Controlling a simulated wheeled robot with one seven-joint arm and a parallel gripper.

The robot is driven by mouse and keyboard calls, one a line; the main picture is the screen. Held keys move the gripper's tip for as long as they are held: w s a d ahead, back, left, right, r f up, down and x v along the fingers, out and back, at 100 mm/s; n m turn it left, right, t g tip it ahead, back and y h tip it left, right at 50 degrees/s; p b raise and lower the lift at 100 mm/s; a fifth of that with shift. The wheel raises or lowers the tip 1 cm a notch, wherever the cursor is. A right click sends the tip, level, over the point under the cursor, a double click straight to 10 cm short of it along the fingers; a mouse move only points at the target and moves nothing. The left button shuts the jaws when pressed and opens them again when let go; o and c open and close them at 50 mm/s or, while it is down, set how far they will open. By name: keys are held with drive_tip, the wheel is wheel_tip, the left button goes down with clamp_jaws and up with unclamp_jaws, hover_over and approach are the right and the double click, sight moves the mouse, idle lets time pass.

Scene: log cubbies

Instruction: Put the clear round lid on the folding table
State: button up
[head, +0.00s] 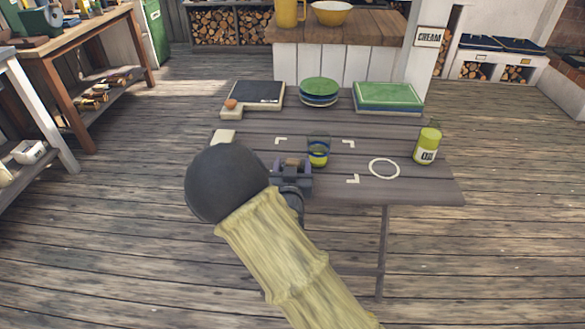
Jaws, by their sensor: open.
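The folding table (430,190) stands in the middle with several items on it. I cannot make out a clear round lid for certain. A pale ring (384,168) lies flat on the table's right half; I cannot tell whether it is a lid rim or a painted mark. My gripper (292,166) is open just left of and nearer than this thing, partly hidden by my own wrist. I see nothing held in it.
A yellow-green jar (427,146) stands at the table's right. Along the back are a dark-topped board (257,93), stacked green round items (319,91) and a green tray (389,97). White corner marks (348,143) surround the middle. A workbench (75,45) stands left.

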idle(0.5)
drive_tip(key=c, duration=1.1)
drive_tip(key=shift+c, duration=0.2)
wheel_tip(320, 180, up, 18)
drive_tip(key=p, duration=0.4)
